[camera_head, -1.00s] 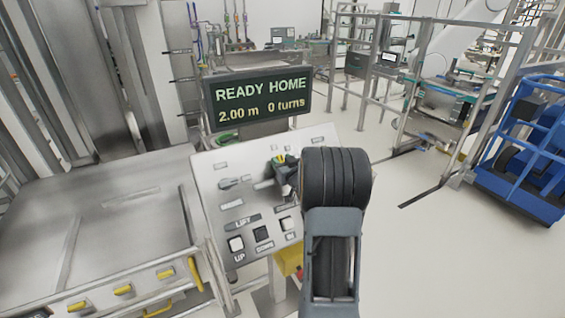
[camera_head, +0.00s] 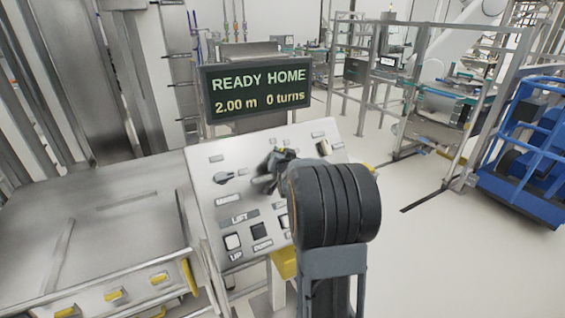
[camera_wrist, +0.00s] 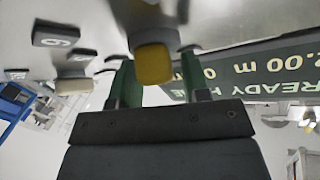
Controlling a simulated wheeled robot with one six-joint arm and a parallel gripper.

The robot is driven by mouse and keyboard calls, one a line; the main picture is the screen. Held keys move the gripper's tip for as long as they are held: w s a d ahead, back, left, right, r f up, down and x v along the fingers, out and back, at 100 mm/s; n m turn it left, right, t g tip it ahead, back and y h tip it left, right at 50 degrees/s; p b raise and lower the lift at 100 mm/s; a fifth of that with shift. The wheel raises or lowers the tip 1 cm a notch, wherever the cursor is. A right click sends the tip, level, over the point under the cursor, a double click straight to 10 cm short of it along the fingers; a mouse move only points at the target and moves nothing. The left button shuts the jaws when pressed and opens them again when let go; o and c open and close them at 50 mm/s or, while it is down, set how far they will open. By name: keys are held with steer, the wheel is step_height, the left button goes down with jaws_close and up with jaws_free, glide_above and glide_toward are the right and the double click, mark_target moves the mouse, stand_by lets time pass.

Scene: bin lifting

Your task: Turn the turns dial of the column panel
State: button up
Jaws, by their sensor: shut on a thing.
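The sloped column panel (camera_head: 205,200) stands in front of me with switches and buttons. My gripper (camera_head: 270,172) is at the panel's upper middle, partly hidden by my own arm. In the wrist view my gripper (camera_wrist: 157,78) has its two green fingers on either side of a dial with a yellow end (camera_wrist: 153,64), and is shut on it. The dial's label cannot be read, so I cannot confirm that it is the turns dial. The display (camera_head: 257,90) above the panel reads "READY HOME", "2.00 m" and "0 turns".
A white UP button (camera_head: 232,241) and a dark DOWN button (camera_head: 260,231) are lower. A metal table (camera_head: 90,235) is left; open floor (camera_head: 450,260) is right.

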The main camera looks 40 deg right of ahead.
steer(key=shift+f+m+g+h+b, duration=0.25)
steer(key=shift+m+g+h+b, duration=0.2)
steer(key=shift+m, duration=0.35)
steer(key=shift+m+g, duration=0.25)
steer(key=shift+m, duration=0.05)
steer(key=o, duration=0.6)
steer(key=shift+r, duration=0.1)
steer(key=shift+s, duration=0.1)
steer(key=b+v, duration=0.2)
steer(key=v, duration=1.1)
steer(key=shift+s+a, duration=0.25)
steer(key=shift+a, duration=0.05)
